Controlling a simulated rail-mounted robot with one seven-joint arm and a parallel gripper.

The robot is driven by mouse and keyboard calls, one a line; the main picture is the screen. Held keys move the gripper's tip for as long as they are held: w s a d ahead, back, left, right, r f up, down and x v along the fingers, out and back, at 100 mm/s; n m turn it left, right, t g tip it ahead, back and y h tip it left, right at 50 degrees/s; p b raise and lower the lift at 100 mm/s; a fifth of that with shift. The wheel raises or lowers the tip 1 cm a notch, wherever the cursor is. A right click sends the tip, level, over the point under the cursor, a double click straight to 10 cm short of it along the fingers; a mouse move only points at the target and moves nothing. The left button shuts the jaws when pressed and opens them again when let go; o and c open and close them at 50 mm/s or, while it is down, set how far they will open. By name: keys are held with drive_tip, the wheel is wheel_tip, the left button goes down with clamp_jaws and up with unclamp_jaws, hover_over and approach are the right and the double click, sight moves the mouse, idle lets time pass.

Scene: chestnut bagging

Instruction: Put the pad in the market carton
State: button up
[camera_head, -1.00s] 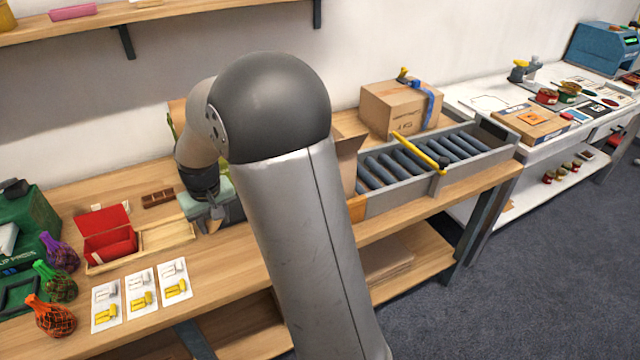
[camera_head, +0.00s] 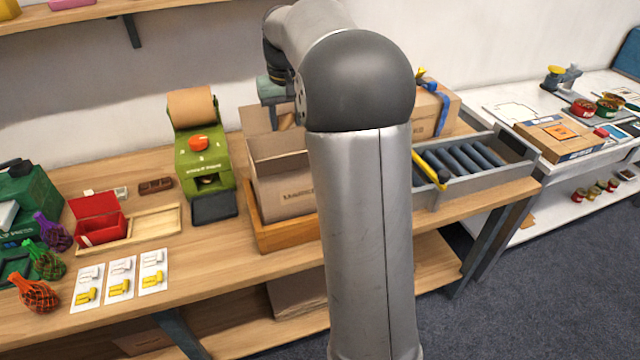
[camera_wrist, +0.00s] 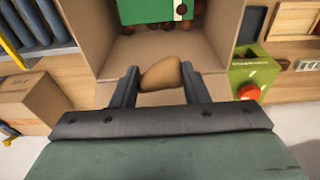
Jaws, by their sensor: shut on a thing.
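The pad (camera_wrist: 160,73), a brown crumpled paper piece, is held between the two fingers of my gripper (camera_wrist: 160,85). The open market carton (camera_head: 287,190) stands in a wooden tray on the bench. In the head view my gripper (camera_head: 285,118) is at the carton's open top, partly hidden by a raised flap. In the wrist view the pad is over the carton opening (camera_wrist: 215,40), near one side. A green item (camera_wrist: 155,10) with a white mark and some brown round things lie inside. Whether the pad touches anything inside cannot be told.
A green paper machine (camera_head: 203,158) with a brown roll stands left of the carton. A roller conveyor (camera_head: 465,165) and a closed carton (camera_head: 440,105) are to the right. A red box (camera_head: 97,220), cards (camera_head: 120,278) and net bags (camera_head: 38,292) lie left.

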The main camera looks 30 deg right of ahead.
wheel_tip(320, 180, down, 10)
idle(0.6)
drive_tip(key=shift+d+f, duration=0.1)
drive_tip(key=shift+f, duration=0.05)
drive_tip(key=shift+f, duration=0.5)
drive_tip(key=o, duration=0.9)
drive_tip(key=shift+o, duration=0.2)
drive_tip(key=shift+r, duration=0.15)
drive_tip(key=r, duration=0.4)
drive_tip(key=s+r, duration=0.1)
drive_tip(key=r, duration=0.8)
drive_tip(key=shift+s+a, duration=0.2)
drive_tip(key=shift+s, duration=0.2)
